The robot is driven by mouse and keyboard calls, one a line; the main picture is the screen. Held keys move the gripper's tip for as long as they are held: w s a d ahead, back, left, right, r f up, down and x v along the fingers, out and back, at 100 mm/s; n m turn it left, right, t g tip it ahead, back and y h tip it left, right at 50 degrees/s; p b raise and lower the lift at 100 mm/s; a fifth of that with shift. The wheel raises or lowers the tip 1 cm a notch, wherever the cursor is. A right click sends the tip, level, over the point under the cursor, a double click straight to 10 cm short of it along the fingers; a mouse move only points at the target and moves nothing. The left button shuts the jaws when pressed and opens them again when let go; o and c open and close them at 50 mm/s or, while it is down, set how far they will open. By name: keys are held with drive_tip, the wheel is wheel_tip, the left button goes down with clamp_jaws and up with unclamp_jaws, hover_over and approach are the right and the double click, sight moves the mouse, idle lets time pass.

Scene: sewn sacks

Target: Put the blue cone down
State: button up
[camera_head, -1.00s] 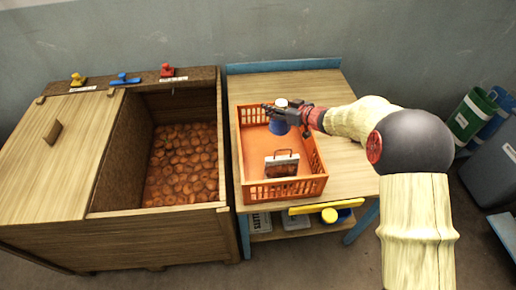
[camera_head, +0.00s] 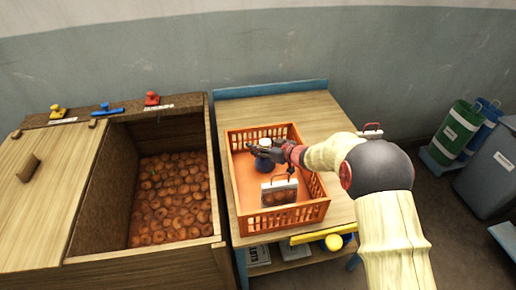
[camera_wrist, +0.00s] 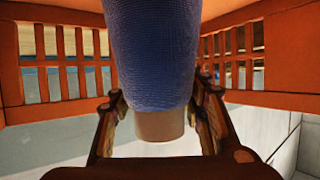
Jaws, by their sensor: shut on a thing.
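The blue cone (camera_head: 263,163) has a woven-looking blue body and a pale end; it also fills the upper middle of the wrist view (camera_wrist: 152,50). My gripper (camera_head: 264,151) is shut on it near the pale end, with one finger on each side in the wrist view (camera_wrist: 160,108). The cone is inside the orange crate (camera_head: 285,217), toward its back. I cannot tell whether its lower end touches the crate floor. My fingers hide part of it in the head view.
A small handled case (camera_head: 279,191) stands in the crate in front of the cone. The crate sits on a wooden table (camera_head: 305,107). A bin of round brown things (camera_head: 175,195) is to the left. Another red-handled thing (camera_head: 371,131) shows behind my arm.

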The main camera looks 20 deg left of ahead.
sight(269, 148)
idle(0.3)
drive_tip(key=o, duration=1.5)
drive_tip(key=shift+f, duration=0.1)
drive_tip(key=shift+c, duration=0.2)
drive_tip(key=shift+d, duration=0.1)
drive_tip(key=p+v, duration=0.2)
drive_tip(key=v, duration=0.4)
drive_tip(key=shift+s+r, duration=0.1)
drive_tip(key=shift+r, duration=0.1)
drive_tip(key=shift+s+d+r+p, duration=0.15)
drive_tip(key=shift+s+d+p, duration=0.15)
drive_tip(key=shift+d, duration=0.3)
drive_tip(key=shift+w, duration=0.1)
